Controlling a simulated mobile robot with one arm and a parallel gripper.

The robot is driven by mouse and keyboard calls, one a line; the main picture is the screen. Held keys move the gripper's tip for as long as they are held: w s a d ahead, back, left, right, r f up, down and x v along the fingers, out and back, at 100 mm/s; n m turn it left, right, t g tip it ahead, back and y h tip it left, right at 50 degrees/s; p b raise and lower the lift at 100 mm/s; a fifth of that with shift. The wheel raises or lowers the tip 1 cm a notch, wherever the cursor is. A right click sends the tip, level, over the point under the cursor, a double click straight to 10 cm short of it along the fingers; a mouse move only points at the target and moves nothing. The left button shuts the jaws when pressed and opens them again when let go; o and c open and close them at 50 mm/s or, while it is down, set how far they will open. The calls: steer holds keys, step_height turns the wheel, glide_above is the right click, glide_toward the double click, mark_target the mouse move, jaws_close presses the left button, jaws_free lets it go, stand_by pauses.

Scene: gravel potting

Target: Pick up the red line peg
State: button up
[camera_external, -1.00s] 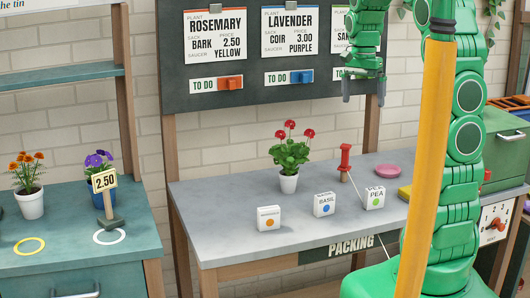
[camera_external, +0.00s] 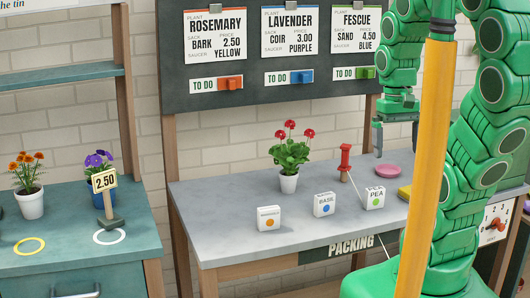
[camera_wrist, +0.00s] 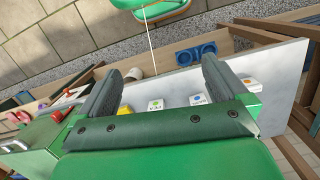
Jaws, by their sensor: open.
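The red line peg (camera_external: 345,160) stands upright on the grey packing bench, behind the seed packets. A thin pale line runs from it down toward the bench's front. My gripper (camera_external: 396,138) is open, its fingers pointing down, to the right of the peg and apart from it, above the back right of the bench. In the wrist view my gripper (camera_wrist: 160,66) shows both fingers spread with nothing held. A pale line crosses the top of that view. I cannot clearly identify the peg in the wrist view.
A potted red-flowered plant (camera_external: 289,163) stands left of the peg. The pea packet (camera_external: 375,198) is just in front right of it, with the basil packet (camera_external: 324,204) and an orange-dot packet (camera_external: 269,218) farther left. A pink saucer (camera_external: 388,171) lies right of the peg.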

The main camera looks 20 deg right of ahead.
steer(key=shift+n, duration=0.8)
steer(key=s, duration=0.1)
steer(key=s+f, duration=0.1)
steer(key=s, duration=0.2)
steer(key=shift+a+f, duration=0.2)
steer(key=shift+f, duration=0.1)
steer(key=c, duration=0.7)
steer(key=shift+r, duration=0.1)
